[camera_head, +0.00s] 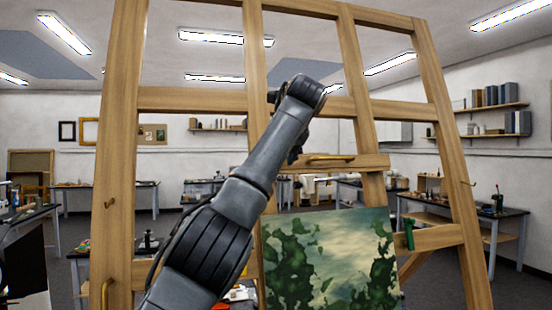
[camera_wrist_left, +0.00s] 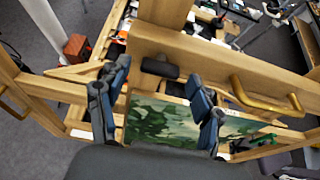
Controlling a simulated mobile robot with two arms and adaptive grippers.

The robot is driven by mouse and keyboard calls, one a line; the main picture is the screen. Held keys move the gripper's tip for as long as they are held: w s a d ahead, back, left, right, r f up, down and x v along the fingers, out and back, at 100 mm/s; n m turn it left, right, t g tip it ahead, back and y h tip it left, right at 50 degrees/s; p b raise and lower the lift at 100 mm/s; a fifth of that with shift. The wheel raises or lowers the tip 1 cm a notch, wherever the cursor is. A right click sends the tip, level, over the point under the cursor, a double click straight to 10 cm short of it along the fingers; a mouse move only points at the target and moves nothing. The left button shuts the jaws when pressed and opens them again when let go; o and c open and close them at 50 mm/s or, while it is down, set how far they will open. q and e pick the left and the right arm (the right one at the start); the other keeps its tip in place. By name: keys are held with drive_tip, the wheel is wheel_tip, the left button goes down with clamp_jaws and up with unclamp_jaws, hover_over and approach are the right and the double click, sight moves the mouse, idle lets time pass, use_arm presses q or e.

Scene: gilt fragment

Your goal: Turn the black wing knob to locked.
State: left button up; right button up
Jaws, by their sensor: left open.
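The black wing knob (camera_wrist_left: 160,68) shows in the left wrist view on the wooden crossbar of an easel. Its bar lies nearly along the crossbar, tilted slightly down to the right. My left gripper (camera_wrist_left: 158,98) is open and empty, its two blue-grey fingers spread wide on either side of the view below the knob, apart from it. In the head view my left arm rises across the easel and hides the knob and most of the gripper. I see no lock marking. My right gripper is in neither view.
The wooden easel (camera_head: 121,200) fills the middle. A brass handle (camera_wrist_left: 262,100) sits on the crossbar right of the knob. A green-and-cream painting (camera_head: 330,262) stands below it, with a green handle (camera_head: 409,233) at its right. Cluttered workbenches (camera_head: 105,185) stand behind.

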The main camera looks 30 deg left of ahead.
use_arm(q)
drive_tip(key=v, duration=1.2)
drive_tip(key=shift+d, duration=0.1)
